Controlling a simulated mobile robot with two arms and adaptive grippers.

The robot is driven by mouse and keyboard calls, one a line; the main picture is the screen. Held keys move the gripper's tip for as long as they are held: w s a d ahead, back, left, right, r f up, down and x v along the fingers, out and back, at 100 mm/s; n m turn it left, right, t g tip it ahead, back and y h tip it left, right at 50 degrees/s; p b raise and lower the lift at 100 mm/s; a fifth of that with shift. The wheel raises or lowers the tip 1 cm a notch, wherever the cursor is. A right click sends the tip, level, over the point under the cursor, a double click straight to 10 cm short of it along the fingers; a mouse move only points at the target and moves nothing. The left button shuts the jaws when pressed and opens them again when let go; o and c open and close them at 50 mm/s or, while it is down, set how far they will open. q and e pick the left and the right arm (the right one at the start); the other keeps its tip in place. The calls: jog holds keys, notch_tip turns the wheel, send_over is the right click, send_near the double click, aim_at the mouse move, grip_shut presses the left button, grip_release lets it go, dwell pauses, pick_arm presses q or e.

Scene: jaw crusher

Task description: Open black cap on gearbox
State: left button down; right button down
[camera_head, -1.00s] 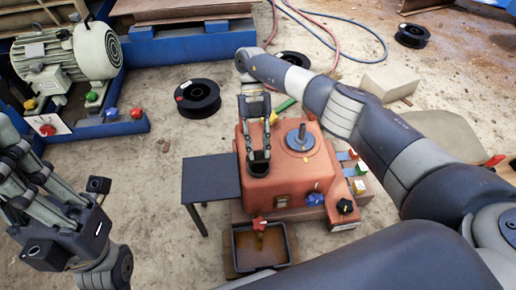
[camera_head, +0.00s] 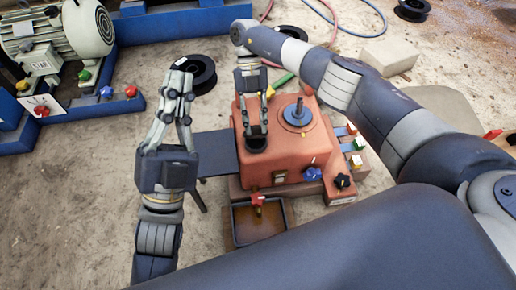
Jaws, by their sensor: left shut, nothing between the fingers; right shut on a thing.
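The reddish gearbox (camera_head: 290,150) stands in the middle of the head view, with a blue round plate and upright shaft (camera_head: 297,114) on top. The black cap (camera_head: 257,146) sits at the left part of its top, partly hidden by my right gripper. My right gripper (camera_head: 256,136) reaches down from the far side and is shut on the black cap. My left gripper (camera_head: 180,88) is left of the gearbox with its fingers pointing away from me. It is shut and empty, apart from the gearbox.
A small dark table (camera_head: 218,150) adjoins the gearbox on the left, partly behind my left gripper. A tray of brownish liquid (camera_head: 258,224) sits in front, below a red-handled tap (camera_head: 258,199). Coloured valves and knobs line the gearbox's right side. A motor (camera_head: 70,35) stands at the upper left.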

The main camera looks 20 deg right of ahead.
pick_arm(q)
jog(key=w+d+f+m+g+y, duration=0.1)
jog(key=d+f+m+g+y, duration=0.15)
jog(key=d+f+m, duration=0.5)
jog(key=d+f+m+g+y, duration=0.2)
jog(key=d+f+g, duration=0.25)
jog(key=f, duration=0.65)
jog(key=s+f+m+g+y, duration=0.1)
jog(key=s+f+m+y, duration=0.3)
jog(key=f+m, duration=0.3)
jog(key=s+f+m+y, duration=0.3)
jog(key=f+m+y, duration=0.15)
jog(key=f, duration=0.45)
jog(key=shift+m, duration=0.4)
jog(key=x, duration=0.9)
jog(key=shift+w+d+r, duration=0.1)
jog(key=shift+r, duration=0.05)
jog(key=shift+w+d+r, duration=0.25)
jog(key=shift+w+r, duration=1.1)
jog(key=shift+r, duration=0.15)
